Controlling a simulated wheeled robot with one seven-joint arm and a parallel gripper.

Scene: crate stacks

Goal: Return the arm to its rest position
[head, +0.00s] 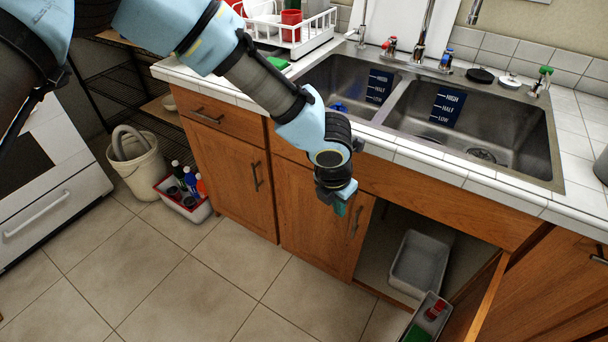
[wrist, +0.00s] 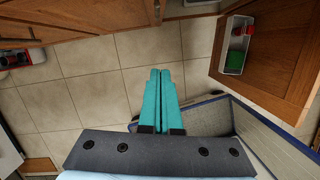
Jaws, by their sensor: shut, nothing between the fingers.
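My gripper (head: 340,207) hangs in front of the wooden cabinet doors below the sink, near the counter's front edge. In the wrist view its two teal fingers (wrist: 157,98) lie side by side, shut with nothing between them. It points down towards the tiled floor. My arm reaches in from the upper left in the head view, bent at the elbow.
A cabinet door stands open at right, with a door bin (wrist: 238,48) holding red and green items. A grey tub (head: 419,264) sits inside the cabinet. A bucket (head: 139,163) and a caddy of bottles (head: 184,204) stand on the floor at left. Floor between is clear.

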